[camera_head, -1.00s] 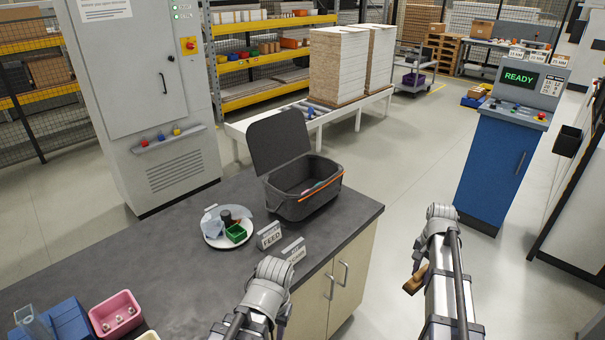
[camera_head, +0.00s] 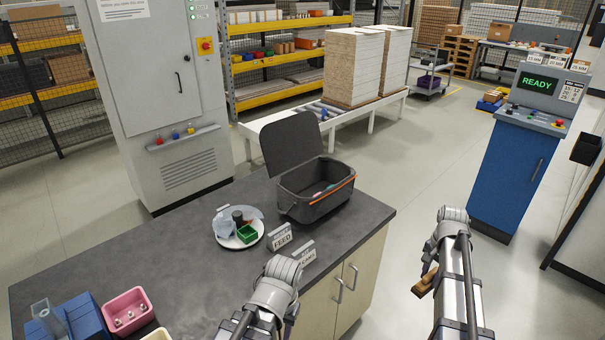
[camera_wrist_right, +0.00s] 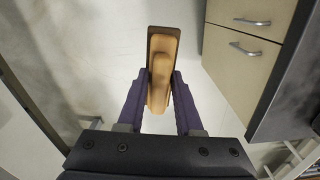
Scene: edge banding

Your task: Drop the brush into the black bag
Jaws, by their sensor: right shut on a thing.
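The black bag (camera_head: 318,202) stands on the dark counter with its lid raised and an orange stripe along its rim. A few small coloured items show inside it. The wooden brush (camera_head: 425,283) sticks out to the left of my right arm, over the floor beside the counter. In the right wrist view my right gripper (camera_wrist_right: 160,85) is shut on the brush (camera_wrist_right: 163,45), its dark fingers on either side of the wood. The brush and gripper are to the right of the bag and apart from it. My left arm shows at the counter's front edge, but its fingers are hidden.
A blue console (camera_head: 508,170) stands at right. Open floor lies between counter and console.

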